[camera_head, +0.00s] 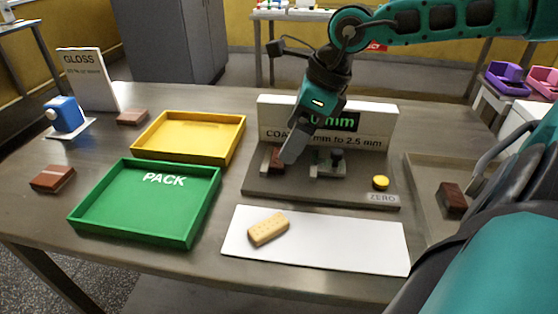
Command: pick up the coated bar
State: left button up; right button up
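A brown coated bar (274,160) sits at the left end of the grey gauge base (320,194), partly hidden behind my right gripper. My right gripper (291,152) points down just beside this bar, its arm coming in from the upper right. I cannot tell whether its fingers touch the bar or how far apart they are. Other brown bars lie at the table's left (52,179), behind it (132,118), and in the grey tray at the right (453,200). A tan uncoated bar (268,229) lies on the white mat (345,246). My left gripper is not in view.
A green PACK tray (200,222) and a yellow tray (238,140) stand empty at the left. A white display panel (384,120) rises behind the gauge, with a yellow ZERO button (380,182) at its right. A GLOSS board (88,80) and blue device (64,114) stand back left.

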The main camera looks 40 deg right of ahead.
jog(key=b+x, duration=0.1)
jog(key=x, duration=0.2)
jog(key=shift+a+f, duration=0.1)
jog(key=shift+f, duration=0.25)
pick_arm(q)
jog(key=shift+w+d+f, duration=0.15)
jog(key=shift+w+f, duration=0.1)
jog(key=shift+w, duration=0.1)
pick_arm(e)
jog(key=shift+w+a+f, duration=0.15)
jog(key=shift+w+f, duration=0.1)
jog(key=shift+f, duration=0.2)
jog(key=shift+c, duration=0.2)
jog(key=c, duration=0.9)
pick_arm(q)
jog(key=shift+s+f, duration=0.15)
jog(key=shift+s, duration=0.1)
pick_arm(e)
jog(key=shift+o, duration=0.2)
jog(key=shift+r, duration=0.1)
jog(key=shift+r, duration=0.55)
pick_arm(q)
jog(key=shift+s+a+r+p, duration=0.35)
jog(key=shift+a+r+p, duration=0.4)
jog(key=shift+p, duration=0.9)
pick_arm(e)
notch_tip(320, 180, up, 19)
jog(key=shift+f, duration=0.15)
